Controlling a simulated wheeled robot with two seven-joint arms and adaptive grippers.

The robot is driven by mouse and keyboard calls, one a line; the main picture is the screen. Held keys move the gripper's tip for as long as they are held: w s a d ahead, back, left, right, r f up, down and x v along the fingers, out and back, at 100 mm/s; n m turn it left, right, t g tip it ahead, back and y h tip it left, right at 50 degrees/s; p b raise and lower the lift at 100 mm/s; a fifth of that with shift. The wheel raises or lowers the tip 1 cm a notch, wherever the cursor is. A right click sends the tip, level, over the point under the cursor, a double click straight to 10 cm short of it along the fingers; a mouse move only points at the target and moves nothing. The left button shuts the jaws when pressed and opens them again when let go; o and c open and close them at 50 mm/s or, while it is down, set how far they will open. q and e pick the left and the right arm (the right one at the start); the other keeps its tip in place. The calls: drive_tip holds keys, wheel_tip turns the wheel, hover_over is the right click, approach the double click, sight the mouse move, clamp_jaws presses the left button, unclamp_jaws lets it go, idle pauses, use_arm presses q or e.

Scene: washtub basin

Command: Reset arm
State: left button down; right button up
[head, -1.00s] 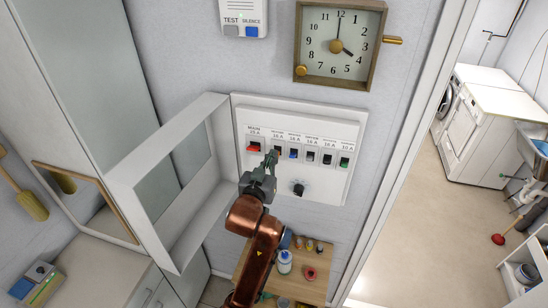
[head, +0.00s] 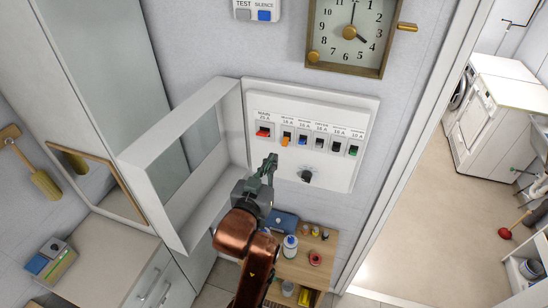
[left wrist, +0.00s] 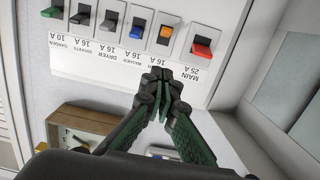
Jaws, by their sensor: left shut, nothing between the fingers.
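My left gripper (head: 270,160) is shut and empty, just below the breaker row and in front of the white breaker panel (head: 345,172). The panel's door stands open to the left. The row holds a red MAIN switch (head: 263,132), an orange switch (head: 285,141), a blue one (head: 303,140), dark ones and a green one (head: 353,151). A black knob (head: 306,176) sits below the row. In the left wrist view the shut fingertips (left wrist: 160,82) lie near the labels, apart from the orange switch (left wrist: 166,32) and the red MAIN switch (left wrist: 202,47). My right gripper is not in view.
A framed clock (head: 349,36) and a TEST/SILENCE box (head: 254,10) hang above. A wooden shelf (head: 318,270) with bottles stands below. The open panel door (head: 150,195) projects left of my arm. A doorway with open floor (head: 430,220) lies to the right.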

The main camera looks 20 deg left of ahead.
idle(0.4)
use_arm(q)
drive_tip(key=s+a+f+g, duration=0.2)
drive_tip(key=s+a+f, duration=0.15)
drive_tip(key=f, duration=0.65)
drive_tip(key=s+a+f+g+y, duration=0.1)
drive_tip(key=s+a+f+g, duration=0.25)
drive_tip(key=f, duration=0.55)
drive_tip(key=s+a+f+g, duration=0.2)
drive_tip(key=s+a+f, duration=0.15)
drive_tip(key=f, duration=0.65)
drive_tip(key=s+a+f+g, duration=0.3)
drive_tip(key=s+a+f, duration=0.1)
drive_tip(key=s+f, duration=0.5)
drive_tip(key=s+a+f+g, duration=0.3)
drive_tip(key=s+f, duration=0.3)
drive_tip(key=s, duration=0.6)
wheel_tip(320, 180, down, 36)
drive_tip(key=d+g+b, duration=0.1)
drive_tip(key=b, duration=0.6)
drive_tip(key=s+f+g+b, duration=0.1)
drive_tip(key=s+f+b, duration=0.2)
drive_tip(key=s+f, duration=0.7)
drive_tip(key=s+f+m+b, duration=0.1)
drive_tip(key=s+f+b, duration=0.3)
drive_tip(key=s+f, duration=0.6)
wheel_tip(320, 180, down, 6)
drive_tip(key=shift+s+d+r+g, duration=0.1)
drive_tip(key=shift+s+d+g, duration=0.1)
drive_tip(key=shift+s+g, duration=0.15)
